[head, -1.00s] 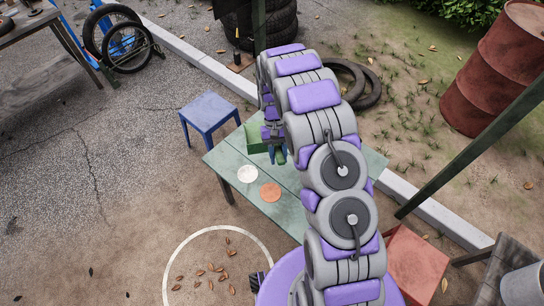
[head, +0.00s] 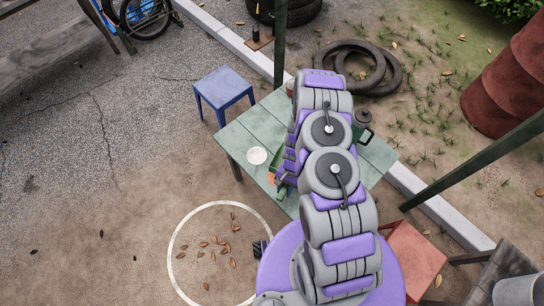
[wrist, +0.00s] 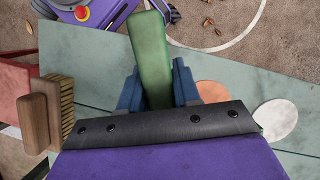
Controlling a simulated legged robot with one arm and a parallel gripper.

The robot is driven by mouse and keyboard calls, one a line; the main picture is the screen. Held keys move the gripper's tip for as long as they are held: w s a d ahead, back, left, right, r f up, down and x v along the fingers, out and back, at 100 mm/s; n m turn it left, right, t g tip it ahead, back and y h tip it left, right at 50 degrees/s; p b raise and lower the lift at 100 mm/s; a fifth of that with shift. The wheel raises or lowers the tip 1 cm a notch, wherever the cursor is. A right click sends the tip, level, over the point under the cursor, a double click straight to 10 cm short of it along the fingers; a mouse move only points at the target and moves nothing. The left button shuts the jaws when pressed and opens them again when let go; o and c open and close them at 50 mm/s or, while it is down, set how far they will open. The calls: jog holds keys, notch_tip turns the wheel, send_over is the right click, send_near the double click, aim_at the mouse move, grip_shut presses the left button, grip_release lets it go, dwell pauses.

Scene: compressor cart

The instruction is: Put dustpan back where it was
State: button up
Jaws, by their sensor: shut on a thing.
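The green dustpan shows in the wrist view as a long green handle (wrist: 152,55) between the blue fingers of my gripper (wrist: 157,82). My gripper is shut on it. In the head view a green part of the dustpan (head: 277,161) shows just left of my arm, over the green table (head: 240,130). My arm hides much of the dustpan and the gripper there. I cannot tell whether the dustpan touches the table.
An orange disc (wrist: 211,91) and a white disc (wrist: 276,119) lie on the table beside the gripper. A wooden brush (wrist: 40,115) is at left in the wrist view. A dark pot (head: 362,128) stands right of my arm. A blue stool (head: 222,84) stands beyond the table.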

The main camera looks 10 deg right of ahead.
jog(key=w+a, duration=0.1)
jog(key=w, duration=0.3)
jog(key=w+a+f+b, duration=0.1)
jog(key=w+a, duration=0.1)
jog(key=w, duration=0.2)
jog(key=w+a, duration=0.2)
jog(key=w, duration=0.2)
jog(key=shift+a+f+b, duration=0.1)
jog(key=shift+f+b, duration=0.1)
jog(key=shift+b, duration=0.2)
jog(key=shift+w, duration=0.55)
notch_tip(320, 180, down, 4)
jog(key=shift+s+r+b, duration=0.15)
jog(key=shift+r+b, duration=0.1)
jog(key=shift+b, duration=0.35)
jog(key=shift+a, duration=0.1)
jog(key=o, duration=1.1)
jog(key=shift+c, duration=0.2)
jog(key=shift+r, duration=0.1)
